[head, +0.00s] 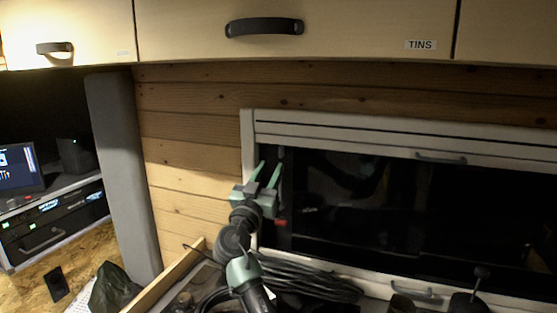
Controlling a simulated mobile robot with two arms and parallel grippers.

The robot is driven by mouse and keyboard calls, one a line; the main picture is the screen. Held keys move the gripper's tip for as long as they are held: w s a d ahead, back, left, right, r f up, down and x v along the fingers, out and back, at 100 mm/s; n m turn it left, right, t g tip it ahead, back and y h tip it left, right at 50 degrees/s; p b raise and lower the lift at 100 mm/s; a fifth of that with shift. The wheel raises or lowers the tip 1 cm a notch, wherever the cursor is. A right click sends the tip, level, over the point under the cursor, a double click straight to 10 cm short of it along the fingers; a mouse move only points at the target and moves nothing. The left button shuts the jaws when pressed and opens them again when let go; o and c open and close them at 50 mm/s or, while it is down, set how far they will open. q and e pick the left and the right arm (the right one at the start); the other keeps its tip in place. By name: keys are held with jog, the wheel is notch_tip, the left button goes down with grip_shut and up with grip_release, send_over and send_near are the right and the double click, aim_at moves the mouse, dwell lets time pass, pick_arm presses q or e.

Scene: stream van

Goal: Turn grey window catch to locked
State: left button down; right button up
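My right gripper (271,166) is raised in front of the left end of the window (395,205). Its two green fingers point up and stand apart, with nothing visible between them. A small grey upright piece (281,153) shows at the window's left edge, just by the fingertips; it may be the grey catch, but its shape and setting are too small to tell. A small red mark (281,222) shows below it, right of the gripper. I cannot tell whether the fingers touch anything. My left gripper is not in view.
The pale window frame has a bar handle on its top rail (440,158) and one on its bottom rail (418,292). A coiled black cable (310,278) lies below. Overhead cupboards (350,30), one marked TINS, hang above. A grey padded post (122,175) stands left.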

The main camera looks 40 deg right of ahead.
aim_at(280, 151)
jog(key=p+x, duration=0.3)
jog(key=x, duration=0.2)
jog(key=shift+d+r, duration=0.3)
jog(key=shift+w+d+r, duration=0.15)
jog(key=shift+w+d, duration=0.25)
jog(key=shift+d, duration=0.15)
grip_shut()
